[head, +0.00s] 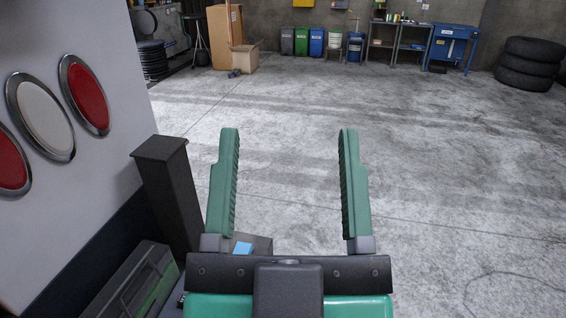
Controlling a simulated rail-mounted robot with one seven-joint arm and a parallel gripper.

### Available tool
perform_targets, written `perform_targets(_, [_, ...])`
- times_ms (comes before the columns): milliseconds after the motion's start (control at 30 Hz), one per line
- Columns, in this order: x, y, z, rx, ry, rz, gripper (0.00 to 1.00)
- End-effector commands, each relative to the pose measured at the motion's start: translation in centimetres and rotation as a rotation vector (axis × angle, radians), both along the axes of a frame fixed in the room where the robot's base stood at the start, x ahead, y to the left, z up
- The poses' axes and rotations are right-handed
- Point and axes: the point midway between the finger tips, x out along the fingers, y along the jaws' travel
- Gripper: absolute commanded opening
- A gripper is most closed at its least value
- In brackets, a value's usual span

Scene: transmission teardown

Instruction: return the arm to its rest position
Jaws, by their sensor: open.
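My gripper (290,185) is in the lower middle of the head view, with its two green ribbed fingers pointing away from me. The fingers are wide apart and nothing is between them but the view of the grey floor. The gripper's dark crossbar and green body fill the bottom edge. The rest of my arm is not visible. No transmission part shows in this view.
A white panel with round red and white lights (85,95) stands close at left. A dark post (168,190) and a dark case (130,285) are left of my gripper. The concrete floor (450,180) is open ahead and right. Bins, a cardboard box, benches and stacked tires (528,63) are far back.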

Motion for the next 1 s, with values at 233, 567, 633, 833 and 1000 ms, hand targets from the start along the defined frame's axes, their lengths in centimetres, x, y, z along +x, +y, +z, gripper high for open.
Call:
perform_targets(233, [0.1,0.1,-0.1,0.0,0.005,0.002,0.64])
perform_targets(567, [0.2,0.2,11.6,0.004,0.008,0.009,0.64])
perform_targets(633, [0.2,0.2,15.5,0.007,0.008,0.012,0.64])
perform_targets(833, [0.2,0.3,24.4,0.012,0.009,0.019,0.64])
perform_targets(1000, [0.2,0.4,25.0,0.014,0.011,0.021,0.64])
